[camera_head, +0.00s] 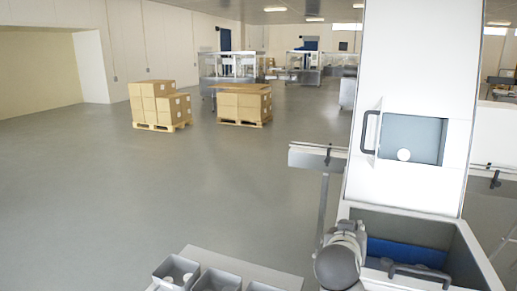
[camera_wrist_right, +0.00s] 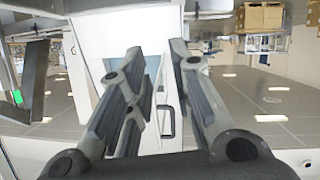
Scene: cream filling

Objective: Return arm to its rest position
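My right gripper (camera_wrist_right: 156,56) shows in the right wrist view, which looks upside down. Its two grey fingers stand apart with nothing between them, so it is open and empty. Beyond the fingers is the white machine front with its window and dark handle (camera_wrist_right: 168,122); the fingers appear clear of it. In the head view a grey rounded arm part (camera_head: 340,258) of mine is at the bottom, in front of the machine's bin; no fingers show there. My left gripper is in neither view.
Below is an open grey bin (camera_head: 480,262) with blue inside and a dark handle. Grey containers (camera_head: 214,280) stand at the bottom. Pallets of boxes (camera_head: 160,104) stand far off; the left floor is clear.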

